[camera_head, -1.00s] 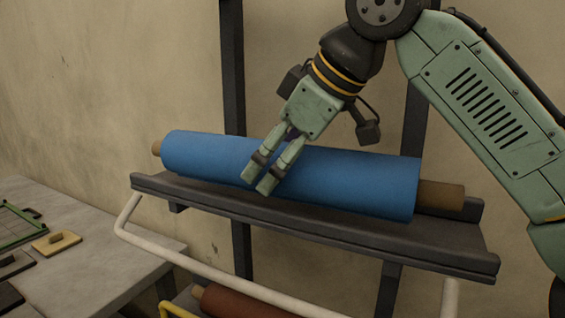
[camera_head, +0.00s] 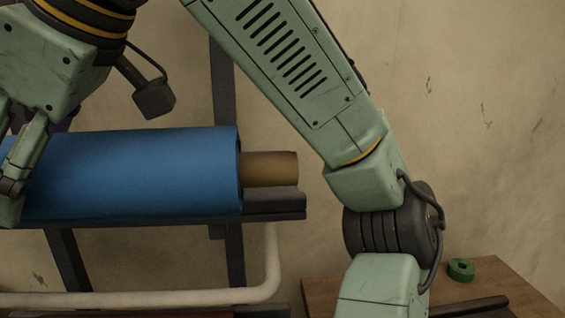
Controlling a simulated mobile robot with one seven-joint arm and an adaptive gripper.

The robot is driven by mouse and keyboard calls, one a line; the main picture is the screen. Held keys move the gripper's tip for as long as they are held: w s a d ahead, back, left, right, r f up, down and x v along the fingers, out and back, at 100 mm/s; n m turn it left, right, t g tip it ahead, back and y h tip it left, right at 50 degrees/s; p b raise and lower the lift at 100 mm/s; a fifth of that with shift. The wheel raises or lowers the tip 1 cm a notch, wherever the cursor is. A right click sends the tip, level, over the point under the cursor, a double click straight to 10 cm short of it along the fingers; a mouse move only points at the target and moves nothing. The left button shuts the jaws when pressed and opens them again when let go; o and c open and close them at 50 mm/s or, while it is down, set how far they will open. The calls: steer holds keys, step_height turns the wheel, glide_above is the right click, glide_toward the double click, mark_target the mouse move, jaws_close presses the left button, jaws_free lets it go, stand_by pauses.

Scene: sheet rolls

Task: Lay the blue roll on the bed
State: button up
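The blue roll (camera_head: 125,175) lies level on a dark rack shelf (camera_head: 275,204), its left part cut off by the picture edge. Its brown core (camera_head: 270,169) sticks out at the right end. My gripper (camera_head: 12,200) is at the far left edge, with a finger in front of the roll's near side. The other finger is mostly cut off, so I cannot tell its opening or whether it touches the roll. I cannot make out a bed in this view.
A white rail (camera_head: 150,298) runs below the shelf and bends up at right. Dark uprights (camera_head: 222,90) stand behind the roll. A wooden table (camera_head: 500,280) at bottom right holds a green ring (camera_head: 461,269) and a dark bar (camera_head: 470,306).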

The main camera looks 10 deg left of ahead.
steer(key=shift+r, duration=0.15)
steer(key=w+a+p, duration=0.1)
steer(key=w+a, duration=0.1)
steer(key=w, duration=0.2)
steer(key=w+a+f+p, duration=0.1)
steer(key=w+a+p, duration=0.1)
steer(key=w, duration=0.3)
steer(key=w+a+f+p, duration=0.1)
steer(key=w+a+p, duration=0.1)
steer(key=w, duration=0.3)
steer(key=shift+a+f, duration=0.25)
steer(key=shift+a, duration=0.65)
steer(key=shift+f+p, duration=0.35)
steer(key=shift+r, duration=0.1)
